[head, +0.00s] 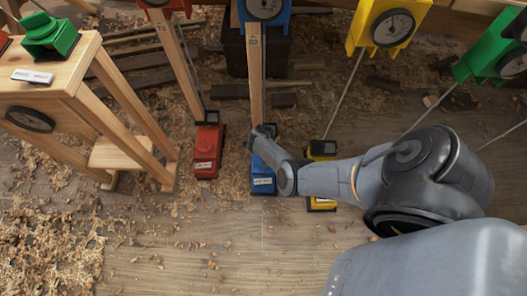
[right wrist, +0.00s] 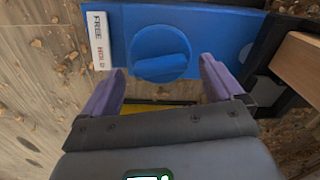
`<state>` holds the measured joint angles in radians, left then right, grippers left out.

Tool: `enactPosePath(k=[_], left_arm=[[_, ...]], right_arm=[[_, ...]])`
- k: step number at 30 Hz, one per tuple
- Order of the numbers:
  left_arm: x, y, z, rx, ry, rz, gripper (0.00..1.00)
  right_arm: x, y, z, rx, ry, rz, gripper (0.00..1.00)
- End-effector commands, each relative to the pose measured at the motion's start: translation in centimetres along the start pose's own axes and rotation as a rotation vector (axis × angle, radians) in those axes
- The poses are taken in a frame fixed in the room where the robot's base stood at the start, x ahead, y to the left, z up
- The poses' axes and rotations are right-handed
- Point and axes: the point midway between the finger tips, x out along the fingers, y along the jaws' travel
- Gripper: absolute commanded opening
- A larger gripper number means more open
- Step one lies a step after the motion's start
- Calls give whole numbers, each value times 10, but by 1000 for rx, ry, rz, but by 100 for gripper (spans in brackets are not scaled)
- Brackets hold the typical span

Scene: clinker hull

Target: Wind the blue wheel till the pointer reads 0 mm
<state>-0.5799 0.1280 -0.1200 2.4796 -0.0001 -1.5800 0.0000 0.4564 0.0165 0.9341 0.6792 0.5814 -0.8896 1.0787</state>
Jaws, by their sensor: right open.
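The blue wheel (right wrist: 160,53) is a round knob with a raised bar across it, on top of a blue base block (right wrist: 215,30). In the head view the blue block (head: 263,182) is on the floor, its wheel hidden by my right arm. My right gripper (right wrist: 161,66) is open, its two purple fingers on either side of the near part of the wheel; I cannot tell whether they touch it. It also shows in the head view (head: 265,138). The blue-framed dial (head: 264,8) is at the top edge; its pointer is too small to read. My left gripper is not in view.
A red block (head: 207,150) stands left of the blue one and a yellow block (head: 321,150) close on its right, beneath my arm. A wooden post (head: 255,75) rises behind the blue block. A wooden stand (head: 75,80) is at left. Shavings cover the floor.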

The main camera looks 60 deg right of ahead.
Motion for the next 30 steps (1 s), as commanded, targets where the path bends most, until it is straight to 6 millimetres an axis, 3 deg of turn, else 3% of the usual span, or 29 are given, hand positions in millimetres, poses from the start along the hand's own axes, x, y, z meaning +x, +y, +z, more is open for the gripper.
enactPosePath(k=[15, 21, 30], left_arm=[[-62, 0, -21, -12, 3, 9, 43], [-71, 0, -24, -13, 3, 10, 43], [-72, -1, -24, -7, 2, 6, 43]], right_arm=[[-81, 0, 0, -1, -1, 0, 94], [-95, 0, 0, 1, 0, 1, 94], [-97, 1, 0, -1, 0, 1, 94]])
